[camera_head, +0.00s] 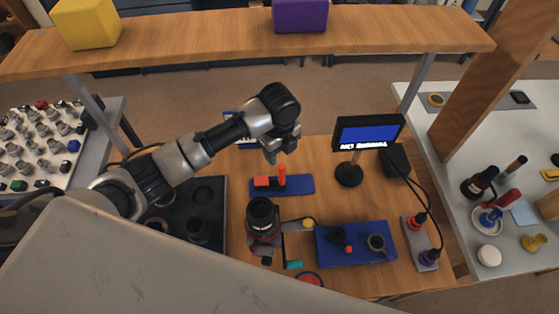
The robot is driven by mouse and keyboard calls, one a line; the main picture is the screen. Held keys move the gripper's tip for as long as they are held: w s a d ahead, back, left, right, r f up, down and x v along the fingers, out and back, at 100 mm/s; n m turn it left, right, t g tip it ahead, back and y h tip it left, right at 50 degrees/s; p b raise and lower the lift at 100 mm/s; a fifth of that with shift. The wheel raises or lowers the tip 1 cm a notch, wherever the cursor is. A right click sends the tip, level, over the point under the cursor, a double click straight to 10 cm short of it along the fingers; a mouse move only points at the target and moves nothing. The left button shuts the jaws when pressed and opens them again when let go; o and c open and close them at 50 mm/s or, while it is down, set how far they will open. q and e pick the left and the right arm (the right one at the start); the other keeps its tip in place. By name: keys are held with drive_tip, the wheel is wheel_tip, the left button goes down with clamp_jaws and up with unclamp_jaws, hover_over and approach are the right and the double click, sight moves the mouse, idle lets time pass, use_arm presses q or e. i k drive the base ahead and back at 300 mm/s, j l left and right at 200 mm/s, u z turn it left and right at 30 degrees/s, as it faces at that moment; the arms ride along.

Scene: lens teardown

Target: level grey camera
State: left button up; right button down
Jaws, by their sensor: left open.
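A dark, upright lens-like cylinder (262,213) stands on a grey mount with some red near the middle of the wooden table; I take it to be the grey camera, but its body is small and partly hidden. Whether it is tilted I cannot tell. My left gripper (283,152) is open and points down over the table, behind and above this cylinder and apart from it. It hangs near a blue mat (297,187) with a red tool-like object (269,182). My right gripper is not in view.
A small screen (368,133) on a black stand rises at the right. A black tray (209,182) is at left. A wooden shelf (380,34) with yellow and purple boxes crosses the back.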

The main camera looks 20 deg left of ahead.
sight(278, 242)
drive_tip(key=k+l, duration=0.25)
drive_tip(key=l, duration=0.15)
drive_tip(key=k+l, duration=0.25)
drive_tip(key=l, duration=0.15)
drive_tip(key=k+l, duration=0.55)
drive_tip(key=l, duration=0.25)
